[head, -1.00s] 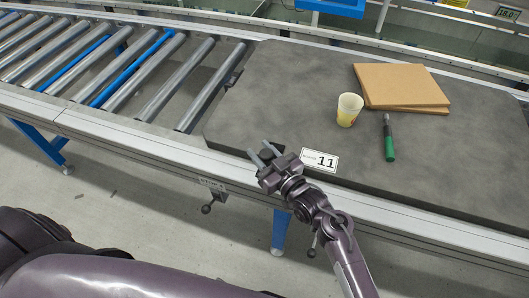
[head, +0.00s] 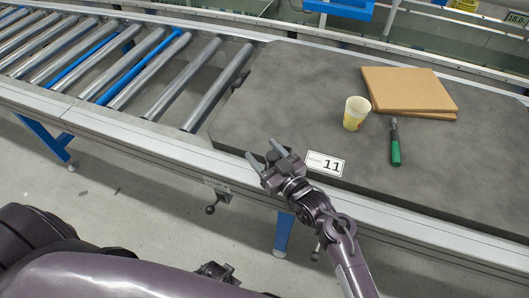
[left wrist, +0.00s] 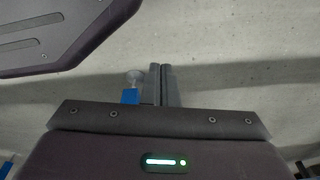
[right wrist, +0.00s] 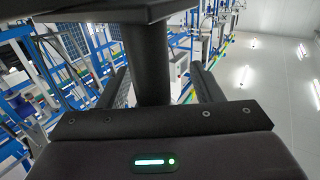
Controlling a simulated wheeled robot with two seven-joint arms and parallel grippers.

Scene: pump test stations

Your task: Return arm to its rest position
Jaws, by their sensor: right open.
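My right arm comes in from the lower right in the head view. Its gripper (head: 264,152) is open over the front edge of the conveyor, just left of the white "11" label (head: 325,164). In the right wrist view its two fingers (right wrist: 158,82) stand apart, with a dark post behind or between them that I cannot identify. My left gripper (left wrist: 160,67) has its fingers together with nothing visible between them, above the grey floor. In the head view a small dark part of my left arm (head: 217,272) shows at the bottom.
A dark grey worktop (head: 285,95) carries a pale cup (head: 355,113), a green-handled tool (head: 395,145) and stacked brown boards (head: 408,88). Bare rollers (head: 180,82) lie to the left. A blue leg (head: 283,233) stands below the front rail. The floor in front is clear.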

